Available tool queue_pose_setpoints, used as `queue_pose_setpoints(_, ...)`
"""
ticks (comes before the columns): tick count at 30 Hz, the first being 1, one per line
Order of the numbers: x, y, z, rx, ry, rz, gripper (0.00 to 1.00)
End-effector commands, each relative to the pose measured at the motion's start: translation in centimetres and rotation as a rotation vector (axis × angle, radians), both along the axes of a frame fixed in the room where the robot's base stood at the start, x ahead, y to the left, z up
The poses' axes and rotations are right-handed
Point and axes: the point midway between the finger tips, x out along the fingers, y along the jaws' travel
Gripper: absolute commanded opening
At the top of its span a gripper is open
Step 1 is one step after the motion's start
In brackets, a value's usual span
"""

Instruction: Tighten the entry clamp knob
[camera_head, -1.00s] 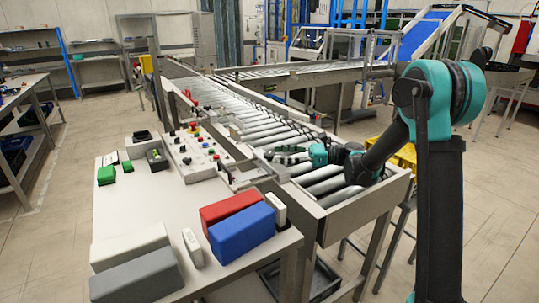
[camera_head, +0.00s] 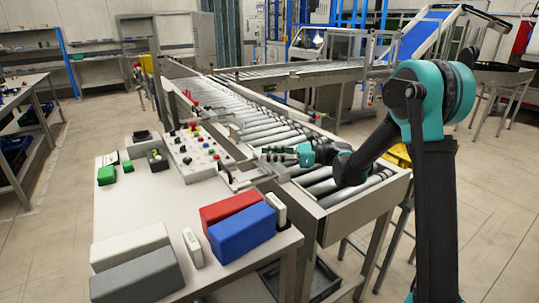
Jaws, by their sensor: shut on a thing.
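My gripper (camera_head: 272,154) reaches in from the right, low over the conveyor rollers (camera_head: 262,132), with its fingers pointing left toward the near side rail. The fingers look closed together around something small at the rail. The entry clamp knob is hidden by the fingers or too small to make out. A metal bracket (camera_head: 243,178) sits on the near rail just below and left of the fingertips.
A control panel (camera_head: 198,155) with several buttons stands left of the rail. On the white table (camera_head: 150,205) lie a red block (camera_head: 231,208), a blue block (camera_head: 242,232), a white block (camera_head: 131,247), a grey block (camera_head: 137,276) and small green pieces (camera_head: 106,175).

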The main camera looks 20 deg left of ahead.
Motion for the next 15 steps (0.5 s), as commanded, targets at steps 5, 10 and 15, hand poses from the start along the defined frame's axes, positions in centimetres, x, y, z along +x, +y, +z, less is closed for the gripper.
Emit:
queue_pose_setpoints(5, 0.00, -0.01, 0.00, 0.000, 0.000, -0.001, 0.05)
queue_pose_setpoints(10, -0.03, -0.03, -0.01, 0.000, 0.000, -0.023, 0.05)
queue_pose_setpoints(15, -0.10, -0.04, 0.02, 0.000, 0.000, -0.095, 0.05)
